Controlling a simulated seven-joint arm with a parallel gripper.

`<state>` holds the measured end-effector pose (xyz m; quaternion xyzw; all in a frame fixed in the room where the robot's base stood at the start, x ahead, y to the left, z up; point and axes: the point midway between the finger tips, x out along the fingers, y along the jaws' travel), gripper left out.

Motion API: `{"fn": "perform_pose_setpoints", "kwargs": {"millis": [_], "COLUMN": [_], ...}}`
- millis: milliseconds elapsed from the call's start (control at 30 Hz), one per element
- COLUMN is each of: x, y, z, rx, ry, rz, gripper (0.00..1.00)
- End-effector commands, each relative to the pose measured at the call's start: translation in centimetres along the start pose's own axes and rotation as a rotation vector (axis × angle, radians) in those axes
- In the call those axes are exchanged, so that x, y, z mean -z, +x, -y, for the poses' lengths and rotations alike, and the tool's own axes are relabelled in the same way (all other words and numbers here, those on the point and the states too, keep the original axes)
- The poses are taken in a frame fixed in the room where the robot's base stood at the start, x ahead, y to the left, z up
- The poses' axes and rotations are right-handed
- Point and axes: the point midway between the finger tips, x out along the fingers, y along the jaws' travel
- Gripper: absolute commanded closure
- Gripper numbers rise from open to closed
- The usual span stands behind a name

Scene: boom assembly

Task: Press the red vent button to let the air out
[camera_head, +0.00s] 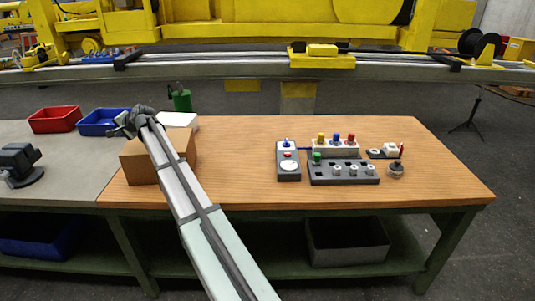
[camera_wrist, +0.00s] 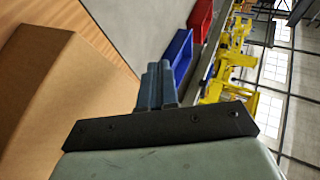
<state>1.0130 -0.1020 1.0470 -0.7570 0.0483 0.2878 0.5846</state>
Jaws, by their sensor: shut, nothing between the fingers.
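A small red button (camera_head: 287,154) shows on the grey control box (camera_head: 289,174) on the wooden bench, below a blue knob. I take it for the vent button, but its label is too small to read. My gripper (camera_head: 122,124) is far to the left of it, above a cardboard box (camera_head: 136,167). In the wrist view the fingers (camera_wrist: 158,85) are together, with nothing between them. The button is not in the wrist view.
A dark tray (camera_head: 343,173) with several pegs and a block with coloured knobs (camera_head: 334,148) stand right of the control box. A red bin (camera_head: 55,119) and a blue bin (camera_head: 102,122) are at left. The wooden bench (camera_head: 235,165) is clear between cardboard box and control box.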

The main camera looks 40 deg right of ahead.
Motion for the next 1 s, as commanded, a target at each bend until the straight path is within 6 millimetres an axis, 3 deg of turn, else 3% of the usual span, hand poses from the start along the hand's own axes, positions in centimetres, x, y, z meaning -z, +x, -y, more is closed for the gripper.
{"fn": "perform_pose_setpoints", "kwargs": {"millis": [33, 167, 400, 700, 1000], "x": [1.9, 6.2, 12.8, 19.9, 25.6], "y": [-1.3, -4.2, -9.3, -16.2, -24.2], "z": [0.1, -1.0, -5.6, -12.3, -19.3], "rx": [0.010, 0.015, -0.033, -0.114, -0.199], "ry": [0.002, -0.009, -0.063, -0.132, -0.194], "rz": [-0.019, -0.056, -0.106, -0.154, -0.189], "gripper": [1.00, 1.00, 1.00, 1.00, 1.00]}}
